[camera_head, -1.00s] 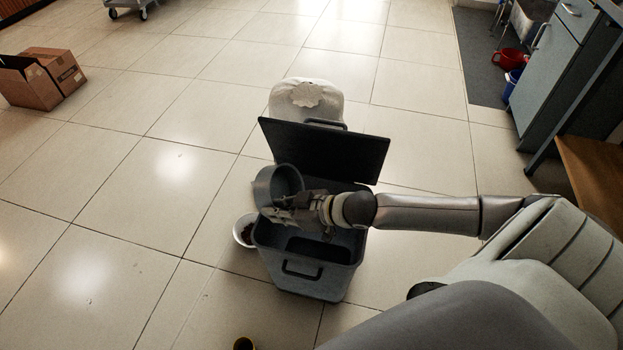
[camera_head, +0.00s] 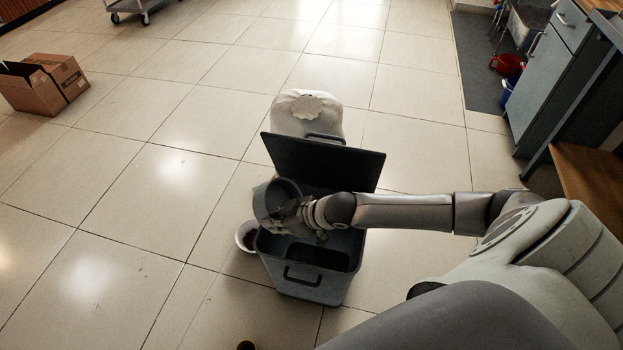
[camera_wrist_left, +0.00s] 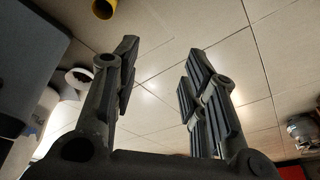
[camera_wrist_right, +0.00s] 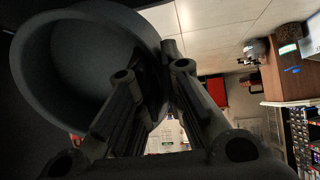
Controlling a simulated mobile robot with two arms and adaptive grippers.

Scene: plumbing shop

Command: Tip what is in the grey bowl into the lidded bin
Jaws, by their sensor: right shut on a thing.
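The grey bowl (camera_head: 274,201) is held over the left part of the bin's opening, tilted. My right gripper (camera_head: 289,216) is shut on its wall. In the right wrist view the bowl (camera_wrist_right: 85,65) fills the upper left, and its visible inside looks bare and dark; my right gripper (camera_wrist_right: 155,85) pinches its rim. The lidded bin (camera_head: 310,284) is grey, with its dark lid (camera_head: 322,163) raised at the back. The bin's inside is partly hidden by my arm. My left gripper (camera_wrist_left: 160,80) is open and empty in the left wrist view; it is not in the head view.
A white bowl (camera_head: 243,236) with dark contents stands left of the bin. A white sack (camera_head: 306,112) stands behind the lid. A cardboard box (camera_head: 45,83) lies far left.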

